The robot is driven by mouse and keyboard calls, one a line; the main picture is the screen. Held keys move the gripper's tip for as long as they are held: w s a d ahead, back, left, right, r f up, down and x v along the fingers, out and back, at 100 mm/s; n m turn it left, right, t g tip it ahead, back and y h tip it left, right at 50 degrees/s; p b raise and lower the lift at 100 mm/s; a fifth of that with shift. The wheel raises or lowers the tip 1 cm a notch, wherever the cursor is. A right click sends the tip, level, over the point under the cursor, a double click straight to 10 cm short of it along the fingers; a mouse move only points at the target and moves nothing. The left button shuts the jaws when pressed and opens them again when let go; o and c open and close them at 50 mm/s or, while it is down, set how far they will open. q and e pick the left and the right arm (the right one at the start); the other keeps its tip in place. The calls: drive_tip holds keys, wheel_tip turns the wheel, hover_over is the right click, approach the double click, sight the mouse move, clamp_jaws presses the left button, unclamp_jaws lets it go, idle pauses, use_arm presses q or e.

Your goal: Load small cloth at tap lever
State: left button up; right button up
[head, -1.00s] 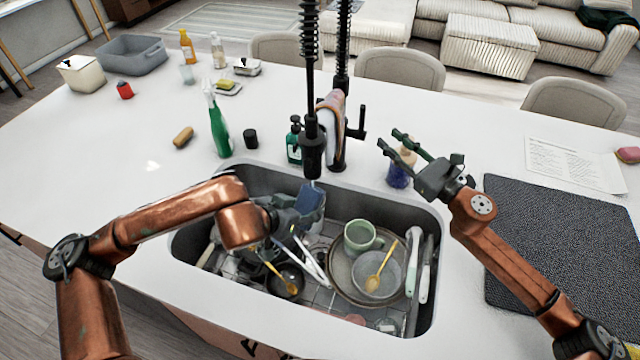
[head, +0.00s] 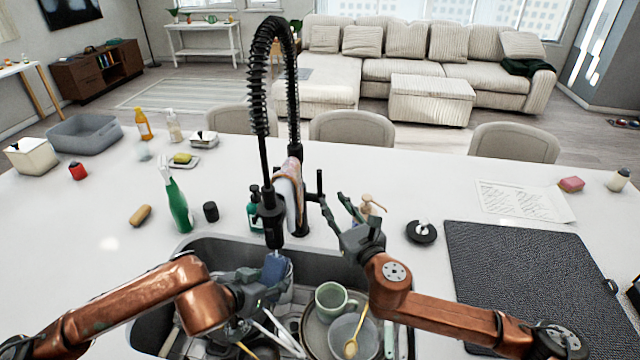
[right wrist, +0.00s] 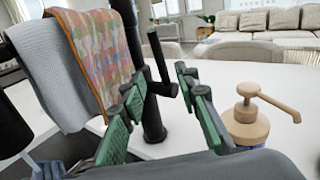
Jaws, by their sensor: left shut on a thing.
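Two cloths hang over the tap in the right wrist view: a plain pale blue-grey cloth (right wrist: 48,75) and a patterned cloth (right wrist: 100,50) with an orange edge. They also show as a draped bundle (head: 290,188) in the head view. The black tap lever (right wrist: 162,62) stands upright right of the cloths, also seen in the head view (head: 319,184). My right gripper (head: 336,205) is open and empty, its green-padded fingers spread near the tap post and below the lever. My left gripper (head: 268,280) is low over the sink, shut on a blue object (head: 274,268), partly hidden.
The sink (head: 215,246) holds a green mug (head: 333,300), bowls and utensils. A soap pump (head: 370,208) stands right beside my right gripper. A green spray bottle (head: 177,203) and a dark cup (head: 210,211) stand left of the tap. A dark mat (head: 530,265) lies right.

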sight(321, 185)
drive_tip(key=x, duration=1)
drive_tip(key=shift+c, duration=0.6)
clamp_jaws()
